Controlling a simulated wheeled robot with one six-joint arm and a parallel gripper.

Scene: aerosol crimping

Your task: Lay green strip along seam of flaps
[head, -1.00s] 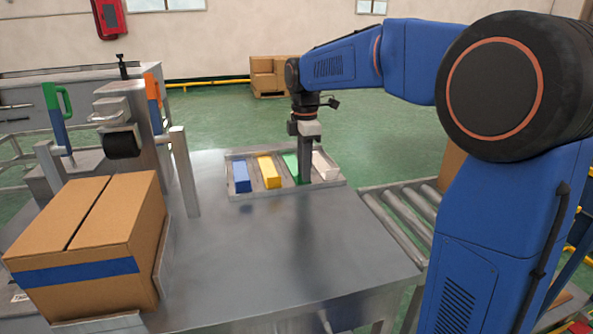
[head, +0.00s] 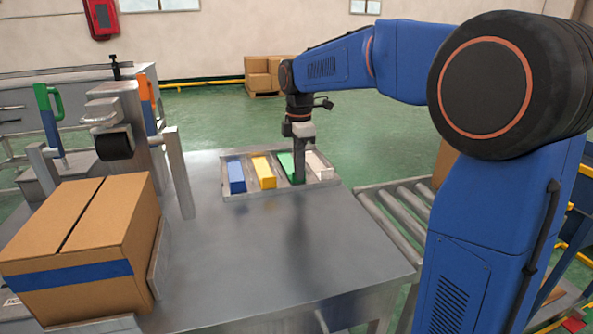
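The green strip (head: 286,164) lies in the third slot of a grey tray (head: 282,193) at the back of the metal table, in the head view. My gripper (head: 299,180) points down at the green strip's slot and hides part of it. I cannot tell whether its fingers touch the strip or are closed. The brown carton (head: 65,235) stands at the left front with its top flaps closed and a dark seam (head: 80,214) between them. A blue band (head: 65,276) runs across its near side.
Blue (head: 236,176), yellow (head: 263,172) and white (head: 319,166) pieces lie in the tray's other slots. A post with a black roller (head: 115,146) stands behind the carton. A roller conveyor (head: 395,220) is at the right. The table's middle is clear.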

